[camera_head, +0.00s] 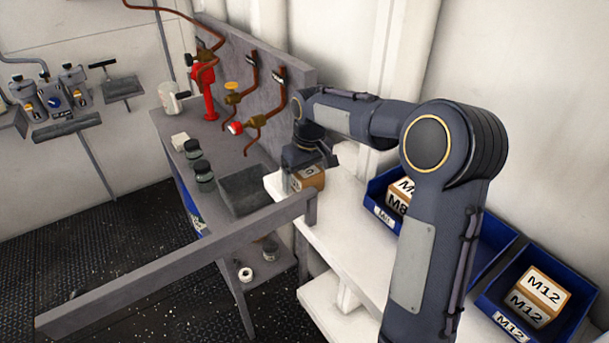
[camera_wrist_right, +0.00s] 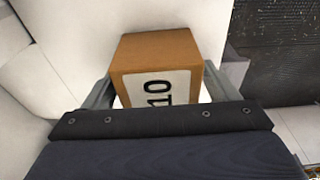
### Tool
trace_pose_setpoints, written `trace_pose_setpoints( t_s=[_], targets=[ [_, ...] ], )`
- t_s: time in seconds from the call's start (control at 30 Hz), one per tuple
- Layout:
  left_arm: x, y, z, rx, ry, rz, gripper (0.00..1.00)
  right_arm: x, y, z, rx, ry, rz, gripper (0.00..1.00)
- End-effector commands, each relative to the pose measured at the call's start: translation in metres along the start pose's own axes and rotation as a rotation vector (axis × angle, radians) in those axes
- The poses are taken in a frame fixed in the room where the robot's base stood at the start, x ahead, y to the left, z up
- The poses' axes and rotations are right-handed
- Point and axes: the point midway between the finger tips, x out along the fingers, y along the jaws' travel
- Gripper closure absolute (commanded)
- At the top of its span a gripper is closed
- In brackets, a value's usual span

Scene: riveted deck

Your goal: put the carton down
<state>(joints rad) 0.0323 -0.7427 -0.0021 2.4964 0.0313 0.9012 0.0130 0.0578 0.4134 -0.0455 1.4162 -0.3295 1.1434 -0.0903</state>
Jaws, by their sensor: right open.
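The carton (camera_head: 309,178) is a small brown box with a white label. It appears to rest on the left end of the white shelf (camera_head: 345,235), close to that end's edge. In the right wrist view the carton (camera_wrist_right: 158,52) shows its plain brown top and a label reading "10"; the rest of the label is hidden by my gripper. My right gripper (camera_head: 300,163) is at the carton, and in the wrist view its open fingers (camera_wrist_right: 157,88) stand on either side of it. My left gripper is not in view.
Blue bins hold M8 (camera_head: 386,217) and M12 (camera_head: 511,326) cartons along the shelf to the right. A grey beam (camera_head: 180,265) crosses in front of the shelf's left end. A workbench with a grey tray (camera_head: 250,188), jars and red-brown piping stands to the left.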

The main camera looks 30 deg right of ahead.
Motion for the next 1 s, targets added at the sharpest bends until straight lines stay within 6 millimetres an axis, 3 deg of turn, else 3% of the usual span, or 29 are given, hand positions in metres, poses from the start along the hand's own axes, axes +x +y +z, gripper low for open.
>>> trace_pose_setpoints(
  t_s=[0.17, 0.7, 1.0],
  targets=[
    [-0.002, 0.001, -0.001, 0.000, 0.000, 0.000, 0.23, -0.009, 0.000, -0.001, 0.000, 0.003, 0.000, 0.19],
    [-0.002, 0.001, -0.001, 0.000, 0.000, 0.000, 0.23, -0.111, 0.000, -0.002, -0.001, 0.004, 0.000, 0.19],
    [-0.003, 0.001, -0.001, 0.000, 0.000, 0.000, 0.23, -0.124, 0.000, -0.001, -0.001, -0.001, 0.000, 0.19]
  ],
)
